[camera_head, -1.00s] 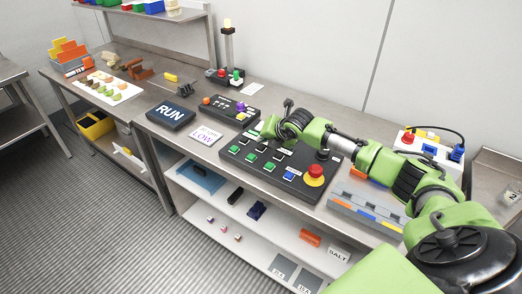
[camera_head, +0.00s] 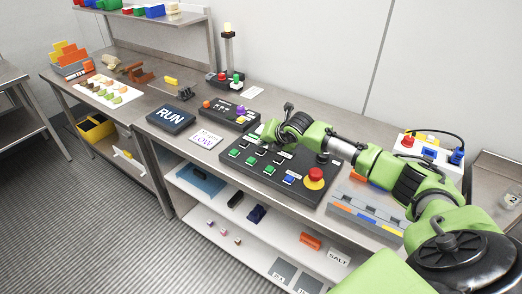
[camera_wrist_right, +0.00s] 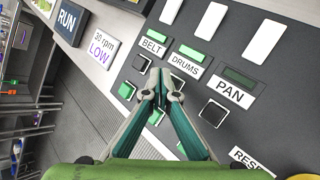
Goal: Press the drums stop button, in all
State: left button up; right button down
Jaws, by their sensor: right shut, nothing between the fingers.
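The black control panel (camera_head: 262,184) lies on the bench. In the right wrist view it carries the labels BELT (camera_wrist_right: 152,46), DRUMS (camera_wrist_right: 185,65) and PAN (camera_wrist_right: 230,93). Black square buttons sit below the labels, with green buttons below those. The black drums button (camera_wrist_right: 178,80) is partly hidden behind my fingertips. The green drums button (camera_wrist_right: 155,117) shows below it. My right gripper (camera_wrist_right: 164,80) is shut and empty, with its tips over or at the black drums button; contact cannot be told. It also shows over the panel in the head view (camera_head: 264,134). My left gripper is not in view.
A red mushroom button (camera_head: 315,175) and a blue button (camera_head: 288,180) are on the panel's near right. A RUN sign (camera_head: 171,117), a speed card (camera_head: 206,139) and a smaller control box (camera_head: 229,113) stand left. A grey tray (camera_head: 365,215) lies right.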

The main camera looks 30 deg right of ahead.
aim_at(263, 151)
jog(key=shift+f, duration=0.1)
dwell(0.3)
jog(key=shift+f, duration=0.35)
jog(key=shift+f, duration=0.5)
dwell(0.6)
dwell(0.3)
jog(key=shift+r+p, duration=0.8)
jog(key=shift+r, duration=0.15)
jog(key=shift+r, duration=0.1)
notch_tip(263, 151, up, 5)
jog(key=p, duration=0.5)
